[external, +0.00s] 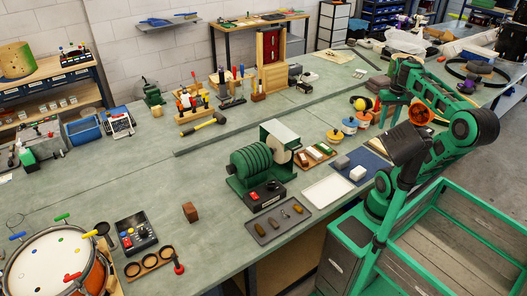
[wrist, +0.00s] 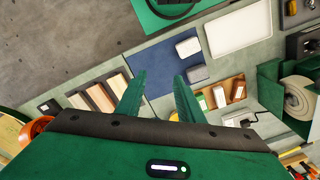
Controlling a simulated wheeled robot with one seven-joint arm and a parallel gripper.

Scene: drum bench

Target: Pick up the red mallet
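A small red piece with a dark upright stem (external: 178,265) stands at the bench's front edge, right of the drum. A red cylindrical piece (external: 72,277) lies at the near rim of the drum (external: 50,258). I cannot tell which of these is the red mallet. The wrist view shows neither of them. My gripper (external: 385,115) is at the right of the bench, far from both. In the wrist view, its green fingers (wrist: 159,76) are apart with nothing between them, above the blue mat (wrist: 185,68).
A green machine with a ribbed drum (external: 255,165), a dark tray (external: 279,218) and a white tray (external: 327,190) stand between my gripper and the drum. The left middle bench is clear.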

